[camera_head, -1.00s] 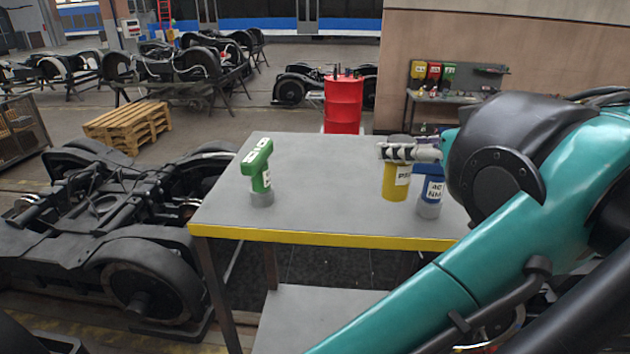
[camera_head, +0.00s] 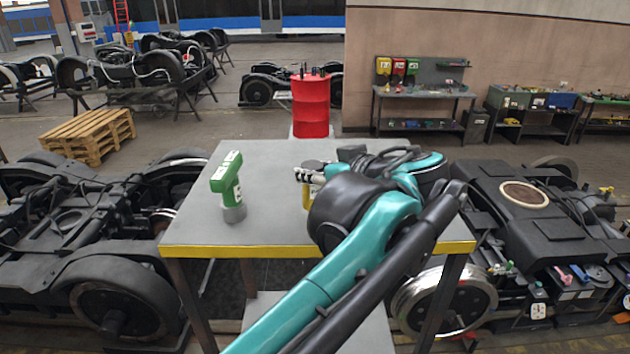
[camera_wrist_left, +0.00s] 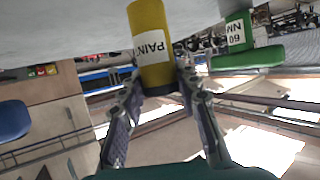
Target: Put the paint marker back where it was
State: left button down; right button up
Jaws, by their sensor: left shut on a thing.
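The paint marker is a yellow cylinder (camera_wrist_left: 152,45) with a white "PAIN" label and a dark cap. My left gripper (camera_wrist_left: 160,88) is shut on its dark end in the left wrist view, where the scene appears upside down. In the head view my left gripper (camera_head: 308,175) is over the middle of the table, and only a yellow sliver of the marker (camera_head: 305,197) shows beside my arm. The marker is upright, on or just above the table (camera_head: 265,235); I cannot tell which. My right gripper is not in view.
A green tool (camera_head: 227,185) stands left of the marker; it also shows in the left wrist view (camera_wrist_left: 248,58). A blue tool (camera_wrist_left: 12,120) shows on the other side there; my arm hides it in the head view. The table's back left is clear.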

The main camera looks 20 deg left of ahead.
pick_arm(q)
notch_tip(320, 180, down, 2)
jog(key=shift+f, duration=0.15)
jog(key=shift+a+f, duration=0.2)
jog(key=shift+d, duration=0.1)
jog(key=c, duration=1.1)
grip_release()
jog(key=b+v, duration=0.1)
jog(key=v, duration=1.1)
jog(key=shift+b, duration=0.3)
